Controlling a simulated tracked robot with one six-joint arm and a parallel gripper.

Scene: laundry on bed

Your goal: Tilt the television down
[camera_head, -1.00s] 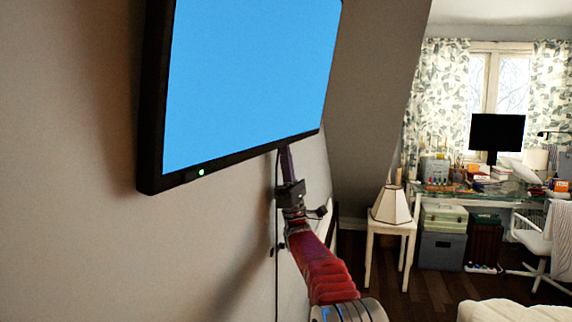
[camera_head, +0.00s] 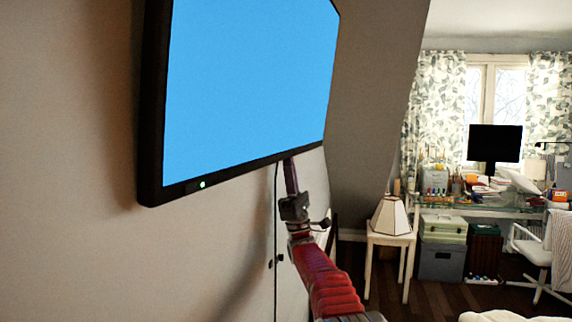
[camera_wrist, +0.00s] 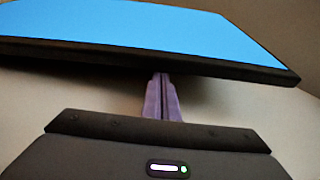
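The television (camera_head: 245,95) hangs on the wall at the left, with a blue screen, a dark frame and a small lit light on its lower edge. In the wrist view its lower edge (camera_wrist: 150,62) crosses the upper part of the picture. My gripper (camera_head: 288,165) points up at the lower edge, toward its right end. Its purple fingers (camera_wrist: 162,80) lie close together, with only a thin dark seam between them and nothing seen held. The tips meet the edge in the picture; I cannot tell whether they touch it or reach behind it.
A cable (camera_head: 276,245) hangs down the wall beside my arm. A lamp (camera_head: 390,216) stands on a white side table (camera_head: 389,240). Behind are a cluttered glass desk (camera_head: 465,200), a monitor (camera_head: 495,143) and a white chair (camera_head: 533,248). Bedding (camera_head: 510,316) shows at lower right.

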